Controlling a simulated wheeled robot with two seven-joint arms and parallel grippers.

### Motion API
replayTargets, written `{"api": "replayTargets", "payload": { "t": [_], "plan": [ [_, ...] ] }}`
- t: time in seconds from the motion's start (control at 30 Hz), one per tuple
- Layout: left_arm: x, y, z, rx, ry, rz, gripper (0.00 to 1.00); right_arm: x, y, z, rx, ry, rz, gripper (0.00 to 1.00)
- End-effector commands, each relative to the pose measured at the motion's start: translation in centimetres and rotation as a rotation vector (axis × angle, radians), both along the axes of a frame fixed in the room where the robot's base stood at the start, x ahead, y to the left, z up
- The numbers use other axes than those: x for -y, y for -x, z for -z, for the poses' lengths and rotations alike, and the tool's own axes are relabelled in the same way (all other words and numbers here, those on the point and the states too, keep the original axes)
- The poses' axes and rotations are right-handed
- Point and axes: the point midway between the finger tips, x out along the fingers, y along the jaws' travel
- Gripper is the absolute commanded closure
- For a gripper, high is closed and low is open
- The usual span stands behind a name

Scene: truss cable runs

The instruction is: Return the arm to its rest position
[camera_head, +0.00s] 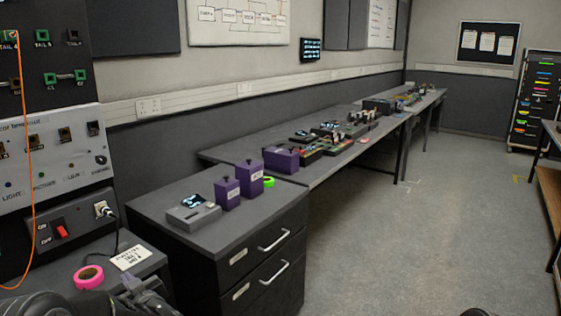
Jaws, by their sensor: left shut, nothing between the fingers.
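My left gripper (142,291) shows at the bottom left, low in front of the grey bench by the panel. It is shut and empty, and its arm comes in from the lower left edge. My right gripper is not in view.
A pink tape roll (88,277) and a white label card (129,258) lie close to my left gripper. An orange cable (31,190) hangs down the panel (50,165). A drawer cabinet (235,270) stands to the right, with purple boxes (250,178) on top. The floor (420,240) at right is clear.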

Motion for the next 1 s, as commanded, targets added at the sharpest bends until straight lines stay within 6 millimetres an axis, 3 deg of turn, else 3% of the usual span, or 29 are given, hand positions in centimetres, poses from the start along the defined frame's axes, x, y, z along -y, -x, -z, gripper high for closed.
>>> {"api": "replayTargets", "payload": {
  "t": [0.27,0.37,0.47,0.57,0.7,0.8,0.9,1.0],
  "plan": [
    [6.6,-0.1,6.7,-0.109,0.142,0.225,1.0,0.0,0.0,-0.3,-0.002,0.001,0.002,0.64],
    [9.9,1.0,10.3,-0.186,0.214,0.321,1.0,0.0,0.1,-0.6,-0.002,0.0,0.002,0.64],
    [14.0,3.5,14.8,-0.301,0.305,0.43,1.0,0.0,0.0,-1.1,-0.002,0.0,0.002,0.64],
    [18.7,8.1,19.9,-0.458,0.416,0.546,1.0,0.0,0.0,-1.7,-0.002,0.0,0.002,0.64],
    [24.5,16.7,25.3,-0.694,0.564,0.679,1.0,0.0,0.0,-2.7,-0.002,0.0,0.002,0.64],
    [27.9,23.7,27.7,-0.864,0.656,0.758,1.0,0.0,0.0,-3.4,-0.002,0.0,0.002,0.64],
    [30.3,30.2,28.8,-1.009,0.727,0.822,1.0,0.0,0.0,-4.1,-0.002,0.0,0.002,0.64],
    [31.8,35.0,29.0,-1.108,0.773,0.872,1.0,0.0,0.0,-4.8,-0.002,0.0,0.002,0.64]
  ]
}}
